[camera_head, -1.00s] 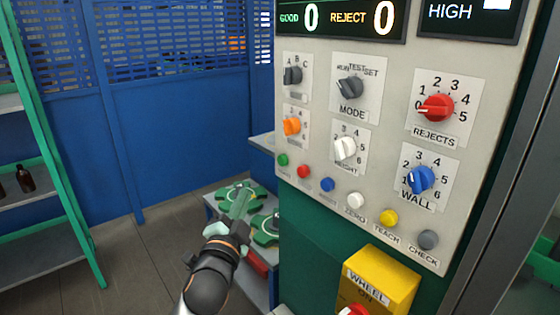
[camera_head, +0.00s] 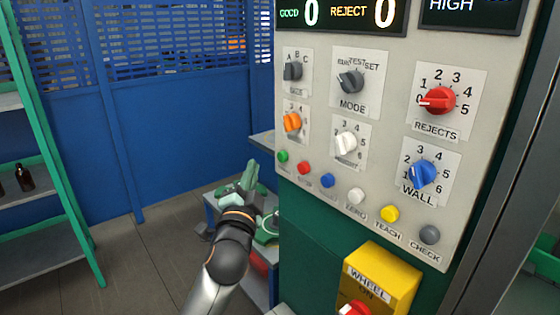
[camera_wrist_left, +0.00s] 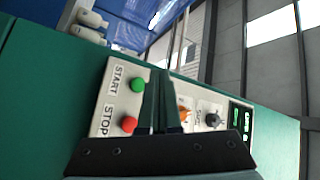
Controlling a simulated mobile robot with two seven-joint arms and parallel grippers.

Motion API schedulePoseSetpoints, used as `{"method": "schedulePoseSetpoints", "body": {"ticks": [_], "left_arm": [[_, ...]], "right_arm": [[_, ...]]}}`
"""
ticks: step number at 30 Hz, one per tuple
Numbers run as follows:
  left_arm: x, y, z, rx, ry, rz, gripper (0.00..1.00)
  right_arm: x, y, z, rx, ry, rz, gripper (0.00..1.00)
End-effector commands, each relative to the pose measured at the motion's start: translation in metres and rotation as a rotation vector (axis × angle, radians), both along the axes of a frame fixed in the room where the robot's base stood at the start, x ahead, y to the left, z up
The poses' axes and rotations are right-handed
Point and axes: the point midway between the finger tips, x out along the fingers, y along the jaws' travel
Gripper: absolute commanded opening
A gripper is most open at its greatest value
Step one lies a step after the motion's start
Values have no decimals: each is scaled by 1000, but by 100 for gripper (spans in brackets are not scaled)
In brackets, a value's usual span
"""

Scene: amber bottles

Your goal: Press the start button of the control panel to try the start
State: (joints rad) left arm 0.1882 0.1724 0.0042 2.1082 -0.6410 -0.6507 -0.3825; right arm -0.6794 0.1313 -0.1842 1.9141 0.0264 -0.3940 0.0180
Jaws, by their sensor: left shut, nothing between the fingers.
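The control panel (camera_head: 395,135) is a light grey plate on a dark green cabinet. Its green start button (camera_head: 283,156) sits at the left end of the bottom button row. The red stop button (camera_head: 303,168) is beside it. In the left wrist view the green button (camera_wrist_left: 138,84) is labelled START and the red button (camera_wrist_left: 129,124) STOP. My left gripper (camera_head: 252,170) is shut and empty, left of the green button and slightly lower in the picture. In the wrist view its fingers (camera_wrist_left: 162,95) appear just right of the green button; contact cannot be told. My right gripper is out of view.
Blue, white, yellow and grey buttons (camera_head: 429,234) continue the row. Knobs, including a red REJECTS knob (camera_head: 437,101), sit above. A yellow WHEEL box (camera_head: 383,277) juts out below. A low table with green parts (camera_head: 268,228) stands behind my arm. Green-framed shelving (camera_head: 65,165) is at left.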

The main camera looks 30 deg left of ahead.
Motion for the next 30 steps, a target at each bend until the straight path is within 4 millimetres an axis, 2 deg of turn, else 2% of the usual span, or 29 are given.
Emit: {"method": "schedulePoseSetpoints", "body": {"ticks": [6, 12, 30], "left_arm": [[26, -11, -1, -2, 0, 0, 0], [39, -16, 0, 0, -1, 1, 0], [41, -17, 0, 1, 0, 0, 0]], "right_arm": [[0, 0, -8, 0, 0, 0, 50], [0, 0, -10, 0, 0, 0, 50], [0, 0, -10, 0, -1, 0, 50]]}}
